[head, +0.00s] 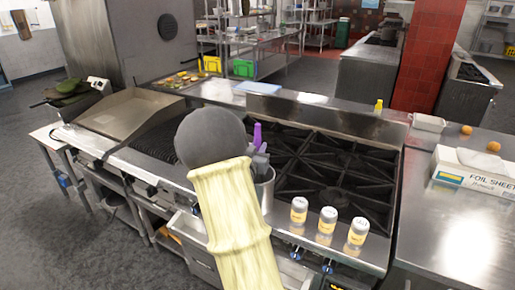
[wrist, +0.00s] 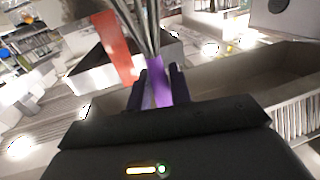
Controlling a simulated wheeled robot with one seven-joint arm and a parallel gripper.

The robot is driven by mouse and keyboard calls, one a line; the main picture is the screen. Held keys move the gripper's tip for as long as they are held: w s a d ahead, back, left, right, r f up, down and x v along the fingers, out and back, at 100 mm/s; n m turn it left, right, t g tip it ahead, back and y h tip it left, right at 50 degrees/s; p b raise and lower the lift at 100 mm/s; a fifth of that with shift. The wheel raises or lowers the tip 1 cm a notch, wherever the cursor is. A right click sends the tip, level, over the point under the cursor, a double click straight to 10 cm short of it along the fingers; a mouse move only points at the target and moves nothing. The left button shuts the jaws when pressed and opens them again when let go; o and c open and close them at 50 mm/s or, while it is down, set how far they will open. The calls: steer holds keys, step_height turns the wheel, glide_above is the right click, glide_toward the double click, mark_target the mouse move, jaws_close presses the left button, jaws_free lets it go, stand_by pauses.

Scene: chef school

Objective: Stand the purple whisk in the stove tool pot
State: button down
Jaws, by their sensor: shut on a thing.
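The purple whisk shows in the wrist view, its purple handle (wrist: 160,94) between the two dark fingers of my gripper (wrist: 158,80). My gripper is shut on this handle, and the whisk's metal wires (wrist: 146,28) extend away from it toward the top of the picture. In the head view a steel pot (head: 266,190) stands at the stove's front left, partly hidden by my arm. A purple piece (head: 257,135) and grey parts show above the pot; I cannot tell whether they are the held whisk and gripper or tools in the pot.
The black-grated stove (head: 335,165) lies right of the pot. Several labelled jars, including one (head: 299,212), stand along its front edge. A foil box (head: 475,172) lies on the right counter. A griddle (head: 125,110) is at left. My arm blocks the middle foreground.

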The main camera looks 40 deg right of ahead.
steer(key=shift+f+b, duration=0.55)
steer(key=shift+f, duration=0.35)
steer(key=c, duration=1.2)
jaws_free()
steer(key=b+v, duration=0.3)
steer(key=v, duration=1.4)
steer(key=shift+s+a, duration=0.15)
steer(key=shift+a, duration=0.05)
